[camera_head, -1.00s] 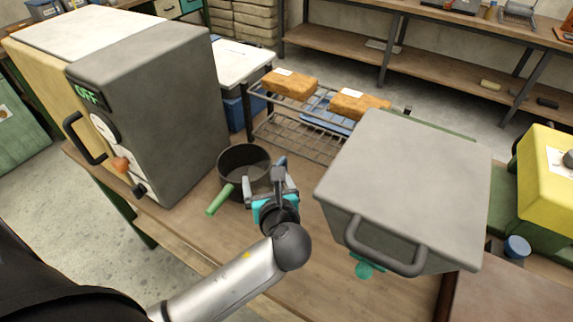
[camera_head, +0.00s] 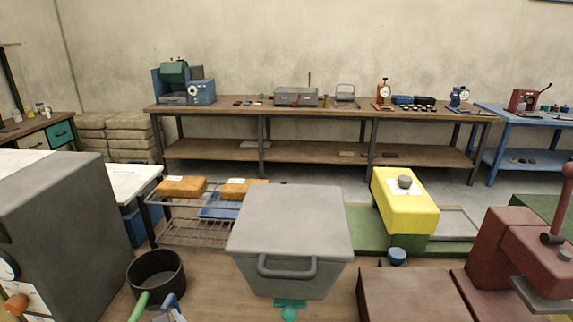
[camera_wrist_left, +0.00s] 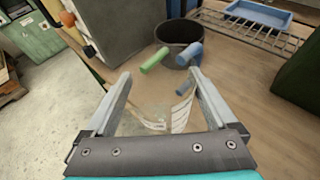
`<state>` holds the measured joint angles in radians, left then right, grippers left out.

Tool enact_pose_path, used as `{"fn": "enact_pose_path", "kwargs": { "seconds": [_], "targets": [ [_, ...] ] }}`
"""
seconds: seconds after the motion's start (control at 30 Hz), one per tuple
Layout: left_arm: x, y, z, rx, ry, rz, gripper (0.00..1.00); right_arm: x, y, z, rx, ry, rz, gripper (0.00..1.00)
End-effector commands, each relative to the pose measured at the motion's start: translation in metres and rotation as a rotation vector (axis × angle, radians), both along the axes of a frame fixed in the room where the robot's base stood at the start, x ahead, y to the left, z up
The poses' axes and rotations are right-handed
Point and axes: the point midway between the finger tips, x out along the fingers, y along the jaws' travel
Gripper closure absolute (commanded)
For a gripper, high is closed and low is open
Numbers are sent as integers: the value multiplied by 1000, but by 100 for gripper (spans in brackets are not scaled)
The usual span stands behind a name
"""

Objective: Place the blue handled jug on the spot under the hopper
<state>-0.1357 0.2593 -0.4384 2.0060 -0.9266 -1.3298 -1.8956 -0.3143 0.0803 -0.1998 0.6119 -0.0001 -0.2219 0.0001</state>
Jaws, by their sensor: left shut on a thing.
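The blue handled jug is clear, with pale measuring marks, and is hard to make out. In the left wrist view its see-through body (camera_wrist_left: 155,122) lies between the fingers of my left gripper (camera_wrist_left: 160,82), which is shut on it. Its blue handle (camera_wrist_left: 189,54) sticks out beyond the fingers and also shows at the bottom of the head view (camera_head: 172,303). The grey hopper (camera_head: 290,235), with a front handle, stands to the right of the jug. A teal outlet (camera_head: 290,309) shows below it. The spot under it is hidden. My right gripper is not in view.
A dark pot (camera_head: 156,272) with a green handle stands close to the jug. A grey oven-like box (camera_head: 60,230) is at the left. A wire rack (camera_head: 195,231) with orange-brown blocks is behind. A yellow machine (camera_head: 405,203) and red machine (camera_head: 510,255) are at the right.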

Motion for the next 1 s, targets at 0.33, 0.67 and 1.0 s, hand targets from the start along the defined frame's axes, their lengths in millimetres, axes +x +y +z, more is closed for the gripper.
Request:
{"fn": "enact_pose_path", "kwargs": {
  "seconds": [0.33,0.67,1.0],
  "targets": [
    [-2,-54,46,-3,-8,-96,81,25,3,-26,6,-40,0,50],
    [-21,-86,93,-2,-4,-194,81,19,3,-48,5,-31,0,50],
    [-24,-89,100,4,-2,-208,81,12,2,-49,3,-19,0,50]
  ]
}}
